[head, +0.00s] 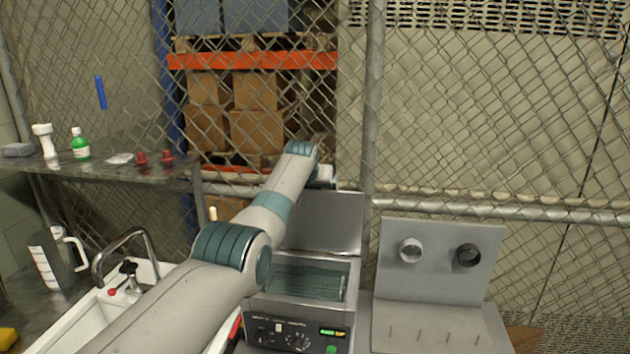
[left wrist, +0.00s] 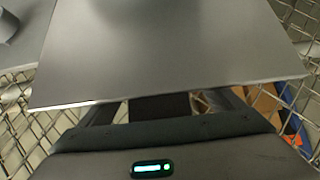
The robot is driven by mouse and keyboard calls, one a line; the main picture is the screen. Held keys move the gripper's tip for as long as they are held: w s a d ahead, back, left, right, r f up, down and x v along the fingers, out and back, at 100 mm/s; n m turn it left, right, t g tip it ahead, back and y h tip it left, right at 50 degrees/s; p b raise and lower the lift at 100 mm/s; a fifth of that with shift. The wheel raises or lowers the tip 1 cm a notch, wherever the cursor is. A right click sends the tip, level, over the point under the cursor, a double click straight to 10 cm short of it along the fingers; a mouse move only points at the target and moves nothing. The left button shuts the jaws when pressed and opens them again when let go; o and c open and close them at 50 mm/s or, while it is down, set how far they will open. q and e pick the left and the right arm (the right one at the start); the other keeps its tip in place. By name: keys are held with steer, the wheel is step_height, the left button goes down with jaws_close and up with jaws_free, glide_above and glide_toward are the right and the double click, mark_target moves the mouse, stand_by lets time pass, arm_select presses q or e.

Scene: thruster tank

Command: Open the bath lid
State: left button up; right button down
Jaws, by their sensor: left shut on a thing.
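The bath lid (head: 325,222) is a grey metal plate. It stands raised, near upright, at the back of the bath (head: 305,280), whose open top shows the inside. The lid also fills much of the left wrist view (left wrist: 190,55). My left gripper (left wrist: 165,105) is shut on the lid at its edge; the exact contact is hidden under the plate. In the head view my left arm reaches over the bath's left side to the lid's upper edge. My right gripper is not in view.
A control panel (head: 300,335) is on the bath's front. A sink with a tap (head: 125,240) lies to the left, near a measuring jug (head: 55,258). A grey stand with two round fittings (head: 440,260) is to the right. A wire fence (head: 500,120) closes the back.

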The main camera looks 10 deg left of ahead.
arm_select(q)
steer(key=shift+f, duration=0.8)
steer(key=o, duration=1.4)
steer(key=shift+c, duration=0.2)
steer(key=shift+s+r+b, duration=0.3)
steer(key=shift+r+b, duration=0.25)
steer(key=shift+r, duration=0.35)
steer(key=b+v, duration=0.7)
steer(key=v, duration=0.8)
steer(key=shift+s, duration=0.2)
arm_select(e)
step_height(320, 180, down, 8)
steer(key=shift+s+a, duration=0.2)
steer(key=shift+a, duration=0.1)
